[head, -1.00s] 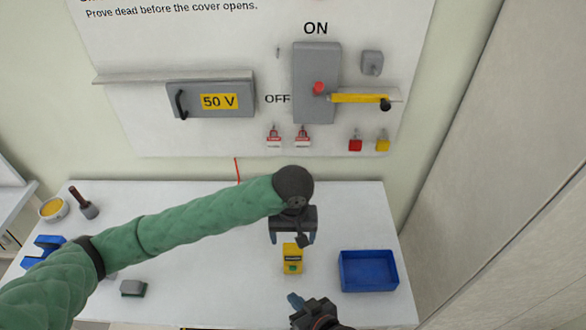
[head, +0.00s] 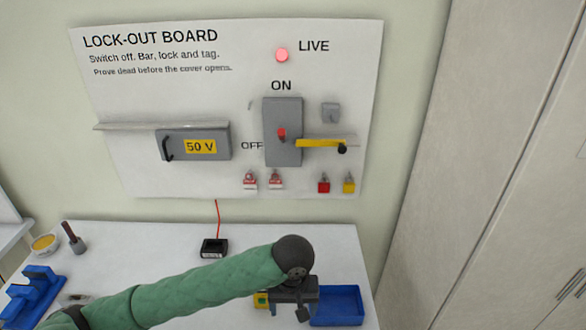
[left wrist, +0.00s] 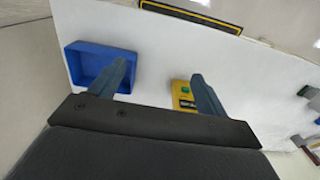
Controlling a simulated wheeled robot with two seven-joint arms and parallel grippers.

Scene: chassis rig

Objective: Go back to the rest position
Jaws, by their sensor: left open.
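My left gripper (head: 293,302) is open, with nothing seen between its fingers, over the white table between a yellow tester and a blue tray. In the left wrist view the two fingers of my left gripper (left wrist: 157,72) are spread apart. The yellow tester (head: 261,299) is partly hidden by my left arm and gripper; it also shows in the left wrist view (left wrist: 181,90), behind one finger. The blue tray (head: 337,305) is just right of the gripper and looks empty in the left wrist view (left wrist: 88,62). My right gripper is out of view.
The lock-out board (head: 225,105) stands behind the table, with its red lamp (head: 281,55) lit. A yellow bar (head: 320,143) lies beside the grey switch box (head: 282,120). A black box (head: 214,248) with a red cord and a blue stand (head: 35,297) are on the table.

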